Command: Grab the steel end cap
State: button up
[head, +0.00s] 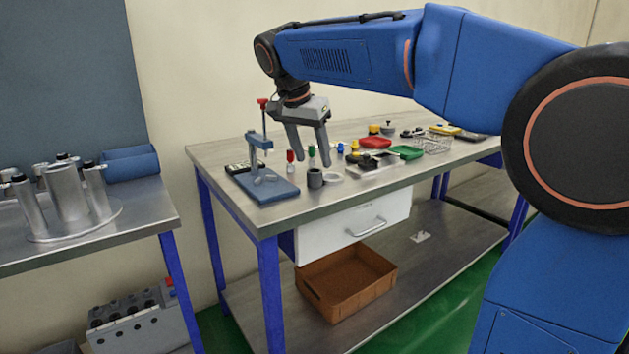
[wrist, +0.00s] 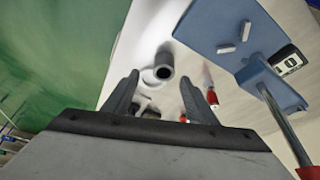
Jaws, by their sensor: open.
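A dark grey, hollow cylindrical piece (head: 315,179) stands on the steel workbench, close to its front edge. A pale, low ring (head: 333,177) lies just right of it. The grey piece is the likelier steel end cap, but I cannot tell for sure. In the wrist view the grey piece (wrist: 163,62) shows its dark opening and lies just beyond the fingertips, between their lines. My gripper (head: 312,162) is open and empty above the bench, pointing down near these pieces. Both fingers also show in the wrist view (wrist: 160,80). Contact with the grey piece is not visible.
A blue press stand (head: 270,190) with an upright post is left of the pieces. A red-topped part (head: 290,157) and a green-topped part (head: 311,151) stand close behind.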

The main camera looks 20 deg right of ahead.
aim_at(313, 169)
jog(key=shift+a+x, duration=0.2)
jog(key=shift+x, duration=1.05)
jog(key=shift+a+x, duration=0.15)
jog(key=shift+x, duration=1.05)
jog(key=shift+w+f, duration=0.1)
jog(key=shift+w, duration=0.05)
grip_shut()
